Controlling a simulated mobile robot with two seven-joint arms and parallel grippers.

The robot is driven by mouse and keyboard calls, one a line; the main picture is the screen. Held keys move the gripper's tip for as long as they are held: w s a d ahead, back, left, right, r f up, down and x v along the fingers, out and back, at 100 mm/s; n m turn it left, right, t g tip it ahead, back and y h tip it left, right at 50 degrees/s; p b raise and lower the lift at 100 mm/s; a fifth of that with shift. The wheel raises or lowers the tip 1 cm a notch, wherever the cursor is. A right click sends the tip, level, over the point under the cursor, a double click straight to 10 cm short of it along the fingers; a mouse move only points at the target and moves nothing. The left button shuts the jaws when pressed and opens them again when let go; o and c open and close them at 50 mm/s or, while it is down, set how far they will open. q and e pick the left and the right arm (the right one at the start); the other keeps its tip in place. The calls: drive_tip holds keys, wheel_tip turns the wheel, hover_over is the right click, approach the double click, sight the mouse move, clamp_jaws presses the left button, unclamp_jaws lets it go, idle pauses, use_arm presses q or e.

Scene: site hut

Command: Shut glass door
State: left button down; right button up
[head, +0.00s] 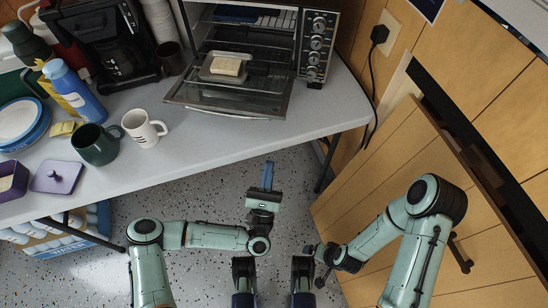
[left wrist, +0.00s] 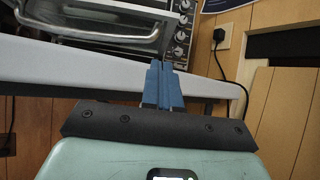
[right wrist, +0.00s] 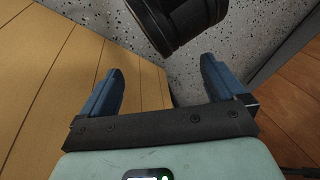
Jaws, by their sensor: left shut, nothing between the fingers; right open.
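The toaster oven's glass door (head: 226,95) is swung down open at the back of the table. A small dish holding a yellowish block (head: 226,66) sits at the oven's opening, above the inner side of the door. The door also shows in the left wrist view (left wrist: 115,27). My left gripper (head: 267,176) is shut and empty, below and in front of the table edge, apart from the door. Its blue fingers are together in the left wrist view (left wrist: 162,85). My right gripper (right wrist: 160,85) is open and empty, low near the wooden cabinet; its fingers are unclear in the head view.
The grey table (head: 205,146) has its front edge between my left gripper and the oven. A white mug (head: 143,128), a dark green mug (head: 95,145) and a blue bottle (head: 75,91) stand left of the door. A power cord (head: 372,90) hangs at the right.

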sight(273, 144)
use_arm(q)
drive_tip(key=x, duration=0.7)
drive_tip(key=shift+w+d+r, duration=0.1)
drive_tip(key=shift+w+r, duration=0.1)
drive_tip(key=shift+w+d+r+p, duration=0.1)
drive_tip(key=shift+w+r+p, duration=0.1)
drive_tip(key=shift+r, duration=0.4)
drive_tip(key=shift+w+r+p, duration=0.2)
drive_tip(key=shift+r, duration=0.45)
drive_tip(key=shift+w+r, duration=0.2)
drive_tip(key=shift+r, duration=0.6)
use_arm(e)
drive_tip(key=shift+s+a+r+g, duration=0.15)
drive_tip(key=shift+s+a+r, duration=0.15)
drive_tip(key=shift+s, duration=0.15)
drive_tip(key=shift+s+a+r+g, duration=0.15)
drive_tip(key=shift+s+r, duration=0.15)
drive_tip(key=shift+s, duration=0.15)
drive_tip(key=shift+r, duration=0.1)
